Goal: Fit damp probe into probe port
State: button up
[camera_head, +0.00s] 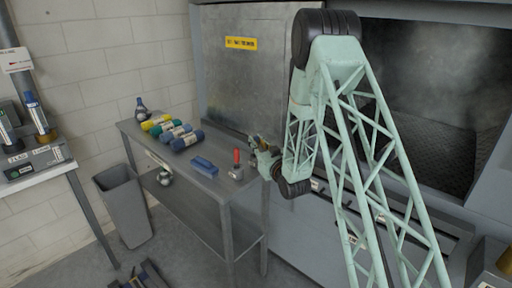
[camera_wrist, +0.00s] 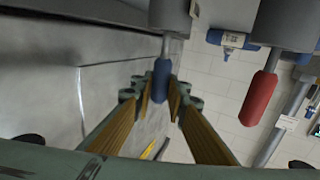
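In the wrist view, a blue-handled probe (camera_wrist: 162,80) with a thin metal shaft meets a grey block (camera_wrist: 170,14). A red-handled probe (camera_wrist: 261,98) in a similar grey block is to its right; its red handle also shows upright on the bench in the head view (camera_head: 237,156). My gripper (camera_wrist: 161,102) has its fingers apart, one on each side of the blue handle, with narrow gaps seeming to show. In the head view, my gripper (camera_head: 258,147) is at the bench's right end and hides the blue probe. I cannot tell which probe is damp or identify the port.
The metal bench (camera_head: 215,195) holds a blue block (camera_head: 204,167) and several coloured rolls (camera_head: 180,138). A grey bin (camera_head: 124,205) stands left of it. A side table (camera_head: 36,178) at far left carries a unit with blue-topped probes (camera_head: 38,115). The washer's dark chamber (camera_head: 425,90) is right.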

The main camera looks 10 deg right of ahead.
jog(key=shift+c, duration=1.1)
jog(key=shift+r, duration=0.2)
jog(key=shift+r+p, duration=0.75)
jog(key=shift+r, duration=4.15)
notch_tip(320, 180, up, 9)
